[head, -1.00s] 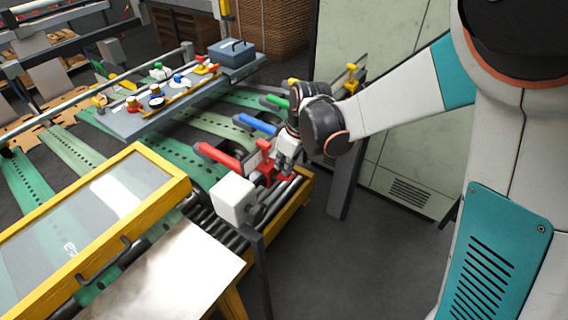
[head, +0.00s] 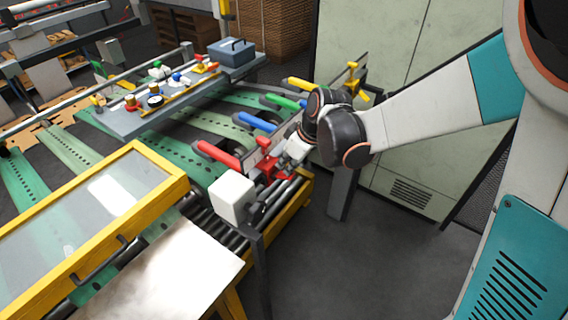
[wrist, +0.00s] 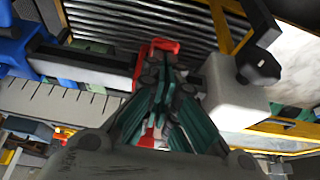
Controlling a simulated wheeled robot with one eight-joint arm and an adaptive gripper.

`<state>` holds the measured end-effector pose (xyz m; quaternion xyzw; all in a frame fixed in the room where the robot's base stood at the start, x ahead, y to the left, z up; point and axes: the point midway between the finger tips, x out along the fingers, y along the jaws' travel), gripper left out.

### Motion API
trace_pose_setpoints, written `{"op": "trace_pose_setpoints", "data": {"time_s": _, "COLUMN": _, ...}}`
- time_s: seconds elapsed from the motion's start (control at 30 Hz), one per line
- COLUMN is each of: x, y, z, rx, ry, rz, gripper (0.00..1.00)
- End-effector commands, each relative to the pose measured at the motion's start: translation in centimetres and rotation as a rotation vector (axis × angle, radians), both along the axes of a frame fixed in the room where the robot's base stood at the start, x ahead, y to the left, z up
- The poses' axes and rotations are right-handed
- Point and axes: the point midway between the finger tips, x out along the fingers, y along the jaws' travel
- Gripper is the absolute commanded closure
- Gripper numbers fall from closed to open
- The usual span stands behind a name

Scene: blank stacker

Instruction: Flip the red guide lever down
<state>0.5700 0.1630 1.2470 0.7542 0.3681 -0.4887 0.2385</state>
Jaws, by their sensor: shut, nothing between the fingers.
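The red guide lever (head: 265,166) is a red fitting at the near end of the pale guide plate, beside the roller conveyor. Its small red top stands up in the head view. In the wrist view the red piece (wrist: 165,46) shows just beyond the fingertips and is partly hidden by them. My gripper (head: 283,161) is shut and empty, angled down at the right side of the red lever. In the wrist view my gripper (wrist: 165,78) has its dark green fingers together, overlapping the red piece. I cannot tell whether they touch.
A white block (head: 232,198) stands just in front of the lever. A red-handled lever (head: 217,154) and a blue one (head: 258,122) lie behind and left. The yellow-framed clear cover (head: 100,215) is at left. Open floor (head: 330,260) lies at right.

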Motion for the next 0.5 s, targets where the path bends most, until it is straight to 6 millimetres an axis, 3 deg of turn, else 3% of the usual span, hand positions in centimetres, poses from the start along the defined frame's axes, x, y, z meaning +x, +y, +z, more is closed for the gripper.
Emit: {"op": "trace_pose_setpoints", "data": {"time_s": 0.5, "x": -1.4, "y": -2.0, "z": -2.8, "rx": 0.310, "ry": -0.243, "rz": -0.006, "gripper": 1.00}}
